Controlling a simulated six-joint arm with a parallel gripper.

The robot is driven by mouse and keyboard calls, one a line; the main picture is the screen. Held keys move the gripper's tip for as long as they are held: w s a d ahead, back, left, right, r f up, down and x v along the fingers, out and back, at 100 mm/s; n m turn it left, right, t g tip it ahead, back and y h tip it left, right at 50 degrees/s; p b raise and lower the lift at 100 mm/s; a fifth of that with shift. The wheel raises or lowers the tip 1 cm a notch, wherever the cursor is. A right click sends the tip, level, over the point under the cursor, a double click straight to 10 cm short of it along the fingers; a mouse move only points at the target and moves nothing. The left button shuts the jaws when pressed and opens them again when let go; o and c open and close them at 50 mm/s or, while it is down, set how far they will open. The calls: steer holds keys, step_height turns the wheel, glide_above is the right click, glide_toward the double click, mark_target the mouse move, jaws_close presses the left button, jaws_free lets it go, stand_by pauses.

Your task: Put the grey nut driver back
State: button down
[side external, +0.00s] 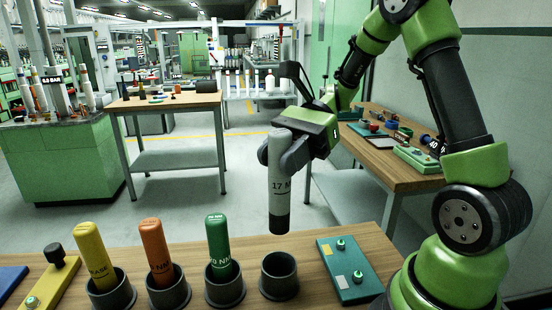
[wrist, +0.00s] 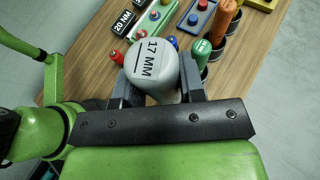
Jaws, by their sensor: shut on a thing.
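The grey nut driver (side external: 281,185) hangs upright in my gripper (side external: 285,155), marked 17 in the side view. Its grey end marked 17 MM (wrist: 150,62) faces the camera in the wrist view. My gripper (wrist: 152,90) is shut around its upper part. The driver's dark lower end is above and apart from the empty dark cup (side external: 279,277) on the bench, roughly over it in the side view. The exact line-up with the cup cannot be told.
Yellow (side external: 93,255), orange (side external: 157,252) and green (side external: 218,248) drivers stand in dark cups left of the empty one. A teal box with buttons (side external: 349,270) lies right of it. A yellow box with a black knob (side external: 52,283) sits at left.

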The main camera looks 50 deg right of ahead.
mark_target(280, 224)
steer(key=shift+f, duration=6.45)
steer(key=c, duration=0.6)
jaws_free()
steer(key=shift+c, duration=0.2)
steer(key=v, duration=1)
